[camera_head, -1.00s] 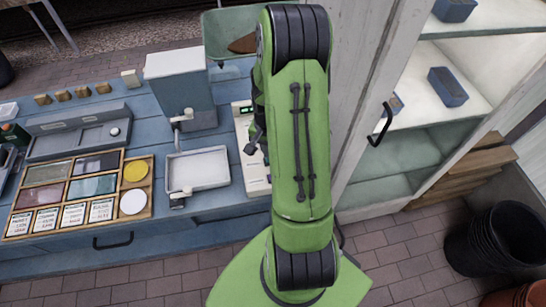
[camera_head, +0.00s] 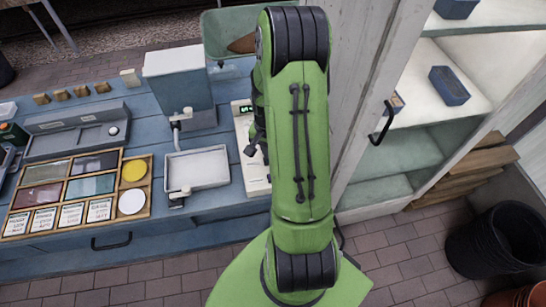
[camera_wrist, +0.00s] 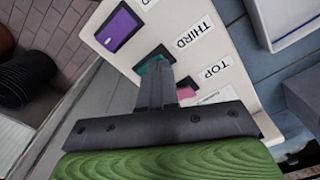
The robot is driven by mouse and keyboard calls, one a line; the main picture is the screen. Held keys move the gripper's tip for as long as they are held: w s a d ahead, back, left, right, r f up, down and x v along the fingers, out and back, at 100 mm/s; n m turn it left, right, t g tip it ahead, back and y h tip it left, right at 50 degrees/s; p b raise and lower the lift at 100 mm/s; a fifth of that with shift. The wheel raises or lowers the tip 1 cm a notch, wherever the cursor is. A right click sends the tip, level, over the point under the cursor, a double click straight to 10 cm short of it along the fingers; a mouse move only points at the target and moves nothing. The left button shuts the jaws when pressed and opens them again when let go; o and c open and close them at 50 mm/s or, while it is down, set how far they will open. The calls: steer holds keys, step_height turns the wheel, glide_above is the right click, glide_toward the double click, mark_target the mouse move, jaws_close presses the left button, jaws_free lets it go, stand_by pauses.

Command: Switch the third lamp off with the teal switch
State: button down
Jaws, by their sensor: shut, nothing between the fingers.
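The switch panel (camera_wrist: 215,55) is a pale board with printed labels, and it fills the middle of the wrist view. The teal switch (camera_wrist: 151,62) sits beside the label THIRD and is partly hidden behind my fingers. My gripper (camera_wrist: 157,72) is shut and empty, its tips right at the teal switch; I cannot tell whether they touch it. In the head view the panel (camera_head: 255,172) stands on the blue bench, with my gripper (camera_head: 251,149) over it, partly hidden by my arm. I cannot make out the third lamp.
A purple switch (camera_wrist: 118,27) and a pink switch (camera_wrist: 187,93), near the label TOP, flank the teal one. A white tray (camera_head: 197,168) and a grey box (camera_head: 178,80) stand left of the panel. A cabinet door (camera_head: 375,100) is close on the right.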

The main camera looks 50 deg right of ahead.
steer(key=shift+f+b, duration=0.3)
steer(key=shift+f, duration=0.1)
steer(key=shift+r, duration=0.1)
step_height(320, 180, up, 7)
steer(key=p, duration=0.5)
steer(key=shift+p, duration=0.3)
